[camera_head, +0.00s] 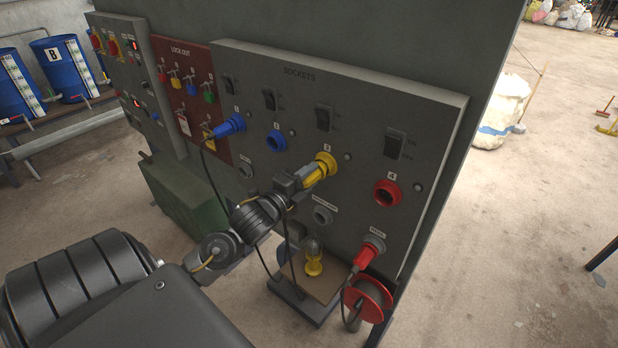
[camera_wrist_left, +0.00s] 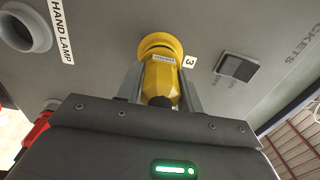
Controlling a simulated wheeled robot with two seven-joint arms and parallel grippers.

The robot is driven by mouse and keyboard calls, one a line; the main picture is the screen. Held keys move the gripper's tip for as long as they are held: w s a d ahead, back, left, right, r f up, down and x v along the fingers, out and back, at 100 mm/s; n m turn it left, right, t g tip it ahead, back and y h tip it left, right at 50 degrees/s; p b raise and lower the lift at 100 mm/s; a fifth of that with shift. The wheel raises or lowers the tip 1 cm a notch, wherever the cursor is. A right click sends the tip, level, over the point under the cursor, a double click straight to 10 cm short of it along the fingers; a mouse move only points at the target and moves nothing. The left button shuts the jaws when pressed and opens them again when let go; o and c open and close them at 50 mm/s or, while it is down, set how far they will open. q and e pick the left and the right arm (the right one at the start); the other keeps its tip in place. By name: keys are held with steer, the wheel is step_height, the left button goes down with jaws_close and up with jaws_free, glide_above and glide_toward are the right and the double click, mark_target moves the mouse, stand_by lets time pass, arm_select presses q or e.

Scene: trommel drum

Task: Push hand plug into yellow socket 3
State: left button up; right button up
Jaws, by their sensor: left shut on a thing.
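The yellow socket 3 (camera_head: 327,160) is on the grey sockets panel, below a black switch. My left gripper (camera_head: 306,178) is shut on the yellow hand plug (camera_head: 315,173), right in front of that socket. In the left wrist view the hand plug (camera_wrist_left: 160,80) sits between the two fingers of my left gripper (camera_wrist_left: 161,85), lined up with the yellow ring of socket 3 (camera_wrist_left: 161,43). The plug's front end meets the ring; I cannot tell how deep it is in. My right gripper is not in view.
A blue plug (camera_head: 230,125) is in socket 1, and blue socket 2 (camera_head: 276,141) is empty. Red socket 4 (camera_head: 387,193) is empty at the right. A red plug (camera_head: 366,256) is in a grey holder below, above a red reel (camera_head: 368,299). A yellow hand lamp (camera_head: 313,262) stands on a shelf.

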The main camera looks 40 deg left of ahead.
arm_select(q)
steer(key=shift+w, duration=0.35)
steer(key=o, duration=1.3)
steer(key=shift+o, duration=0.2)
steer(key=shift+s+f, duration=0.1)
steer(key=shift+s, duration=0.05)
steer(key=s+b, duration=0.2)
steer(key=s, duration=0.8)
steer(key=shift+s, duration=0.3)
steer(key=shift+d, duration=0.1)
